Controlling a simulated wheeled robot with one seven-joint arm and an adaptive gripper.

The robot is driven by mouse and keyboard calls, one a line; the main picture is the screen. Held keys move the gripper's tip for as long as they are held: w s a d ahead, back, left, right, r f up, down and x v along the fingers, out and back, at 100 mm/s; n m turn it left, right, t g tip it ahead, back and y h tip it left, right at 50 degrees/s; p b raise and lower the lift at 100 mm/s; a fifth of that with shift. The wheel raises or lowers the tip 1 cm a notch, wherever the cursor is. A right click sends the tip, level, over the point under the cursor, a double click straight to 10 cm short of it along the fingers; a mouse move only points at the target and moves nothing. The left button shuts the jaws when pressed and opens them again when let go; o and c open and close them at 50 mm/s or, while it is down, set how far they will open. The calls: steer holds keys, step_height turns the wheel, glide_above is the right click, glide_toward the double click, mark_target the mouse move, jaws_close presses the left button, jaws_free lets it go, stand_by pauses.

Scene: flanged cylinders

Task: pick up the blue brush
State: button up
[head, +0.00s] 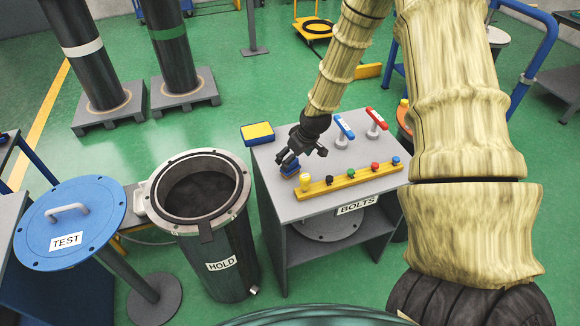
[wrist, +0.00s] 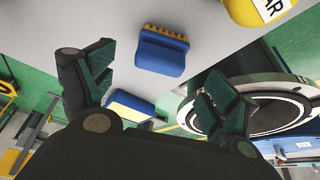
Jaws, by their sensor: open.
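The blue brush (wrist: 161,55) has a blue body with a row of yellow-brown bristles along one edge. In the wrist view it lies on the grey tabletop, beyond and between my spread fingers. In the head view the blue brush (head: 291,172) is a small blue patch at the table's left side, partly hidden by my gripper (head: 302,160). My gripper is just above the tabletop with its fingers apart. In the wrist view my gripper (wrist: 156,90) is open, with nothing between its fingers; the brush appears apart from them.
A yellow rack (head: 350,181) with coloured knobs runs along the front of the BOLTS table (head: 285,205). Blue-handled (head: 344,128) and red-handled (head: 376,119) tools stand behind. A blue-and-yellow block (head: 257,133) is at the back left. The open HOLD cylinder (head: 222,262) stands left.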

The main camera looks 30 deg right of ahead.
steer(key=shift+p+x, duration=1)
steer(key=shift+x, duration=1.85)
steer(key=shift+s, duration=0.2)
steer(key=c, duration=1.3)
steer(key=shift+r, duration=0.1)
steer(key=shift+r+b, duration=1.3)
steer(key=shift+r, duration=3.6)
